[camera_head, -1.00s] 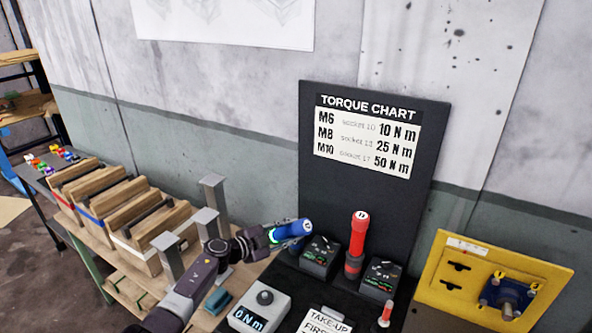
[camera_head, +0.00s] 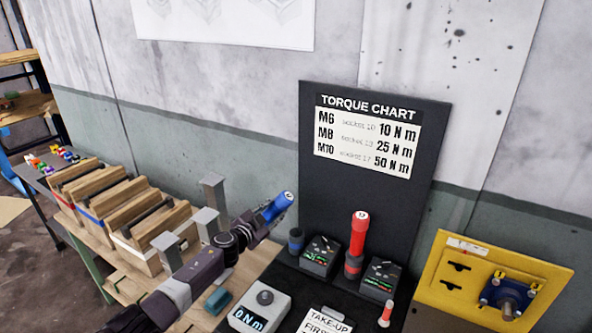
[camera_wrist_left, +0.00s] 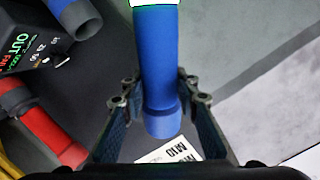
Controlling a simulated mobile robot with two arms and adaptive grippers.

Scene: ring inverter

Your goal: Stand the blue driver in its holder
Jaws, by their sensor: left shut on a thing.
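The blue driver (camera_head: 278,207) is in my left gripper (camera_head: 264,222), tilted and held in the air up and left of its holder. In the left wrist view the fingers of the left gripper (camera_wrist_left: 158,98) close on both sides of the blue driver (camera_wrist_left: 157,50). The blue-rimmed cup holder (camera_head: 296,240) stands on the black board and looks empty. It also shows in the left wrist view (camera_wrist_left: 76,16) at the top left, apart from the driver. My right gripper is not in view.
A red driver (camera_head: 359,232) stands upright in its own holder beside small black boxes (camera_head: 320,257). A grey 0 Nm tester (camera_head: 259,308) sits in front. Grey posts (camera_head: 212,195) rise near my left arm. A yellow panel (camera_head: 490,282) is at the right.

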